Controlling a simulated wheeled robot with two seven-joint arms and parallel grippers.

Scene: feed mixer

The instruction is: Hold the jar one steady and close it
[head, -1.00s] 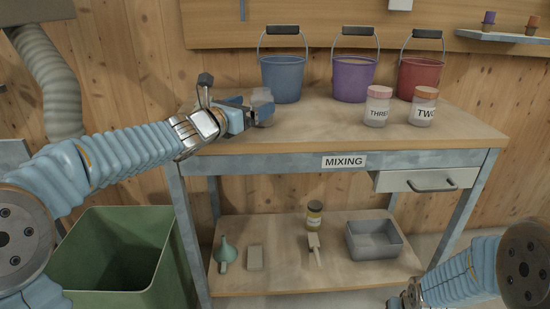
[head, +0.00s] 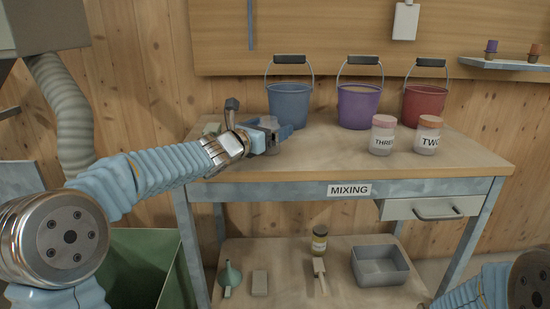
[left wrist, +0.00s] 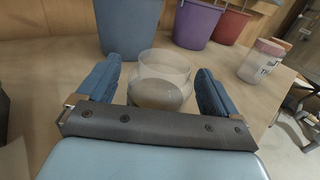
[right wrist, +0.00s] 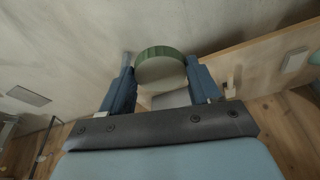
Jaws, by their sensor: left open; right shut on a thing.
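Jar one (head: 269,122) is a clear jar without a lid, upright on the bench top at the left. In the left wrist view the jar (left wrist: 160,82) stands between the two blue fingers of my left gripper (head: 274,136), which is open, with a gap showing on each side. Some pale content shows low in the jar. My right gripper (right wrist: 160,72) is shut on a round lid (right wrist: 160,68) with a green rim and pale face, away from the jar. In the head view the right gripper is out of frame below.
Jars THREE (head: 383,136) and TWO (head: 428,135), both lidded, stand at the right on the bench (head: 330,165). Blue (head: 289,105), purple (head: 359,105) and red (head: 424,106) buckets line the back. A grey tray (head: 380,266) and small tools sit on the lower shelf.

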